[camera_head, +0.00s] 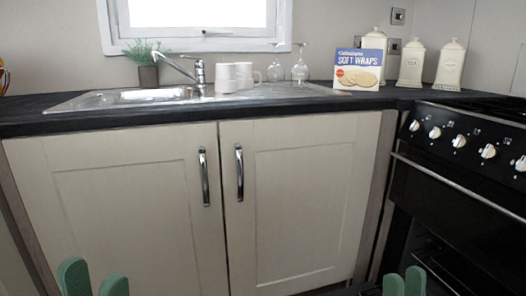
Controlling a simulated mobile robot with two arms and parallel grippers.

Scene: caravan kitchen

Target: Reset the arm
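My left gripper (95,278) shows at the bottom left edge. Only its two green fingertips are in view, with a gap between them and nothing held. My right gripper (404,282) shows at the bottom edge, right of the middle. Its two green fingertips stand close side by side in the picture, at slightly different heights, and hold nothing visible. Both grippers are low in front of the cabinet and touch nothing that I can see. The arms themselves are out of view.
Ahead is a two-door cream cabinet (128,215), shut, under a dark worktop (150,112). A sink (120,98), white mugs (226,78), upturned glasses, a soft wraps box (358,70) and canisters (411,64) are on top. A black oven (455,190) stands at right.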

